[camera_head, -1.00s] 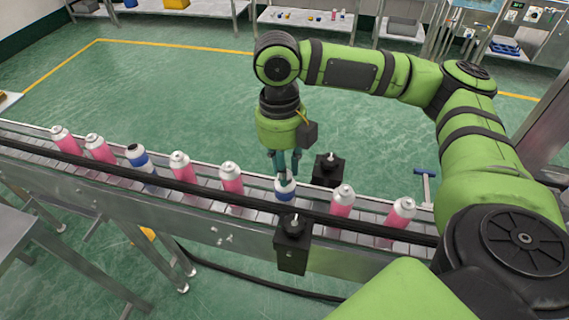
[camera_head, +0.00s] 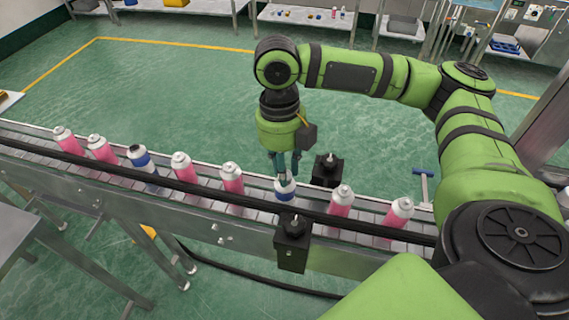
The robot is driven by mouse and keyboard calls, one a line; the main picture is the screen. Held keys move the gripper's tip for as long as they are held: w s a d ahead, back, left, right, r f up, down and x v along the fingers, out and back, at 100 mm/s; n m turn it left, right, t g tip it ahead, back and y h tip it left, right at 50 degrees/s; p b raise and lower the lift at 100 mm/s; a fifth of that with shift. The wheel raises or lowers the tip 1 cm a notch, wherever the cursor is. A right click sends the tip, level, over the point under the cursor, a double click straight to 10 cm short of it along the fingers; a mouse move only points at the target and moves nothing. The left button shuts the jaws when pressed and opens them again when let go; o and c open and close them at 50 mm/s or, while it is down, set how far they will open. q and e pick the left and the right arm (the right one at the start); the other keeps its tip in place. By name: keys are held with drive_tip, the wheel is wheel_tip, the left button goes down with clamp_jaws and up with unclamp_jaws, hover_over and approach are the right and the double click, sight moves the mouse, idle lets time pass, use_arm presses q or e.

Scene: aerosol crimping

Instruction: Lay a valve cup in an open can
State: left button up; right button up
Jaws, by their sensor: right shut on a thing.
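A blue-and-white can (camera_head: 285,190) stands on the conveyor between two black blocks. My right gripper (camera_head: 285,176) points straight down over this can, with its fingertips at the can's top. It is shut on a valve cup, which is too small and too covered by the fingers to make out. I cannot tell whether the cup touches the can's opening. My left gripper is not in view.
The conveyor (camera_head: 205,202) carries several pink cans and another blue can (camera_head: 141,160) at left. A black block (camera_head: 327,170) stands behind the held spot and another (camera_head: 292,246) in front. Two pink cans stand to the right.

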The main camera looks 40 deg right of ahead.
drive_tip(key=shift+p, duration=0.6)
idle(0.6)
drive_tip(key=o, duration=1.3)
wheel_tip(320, 180, up, 5)
drive_tip(key=p, duration=0.6)
drive_tip(key=shift+f, duration=0.1)
drive_tip(key=shift+r+p, duration=0.7)
drive_tip(key=shift+r, duration=0.4)
drive_tip(key=shift+a+f, duration=0.1)
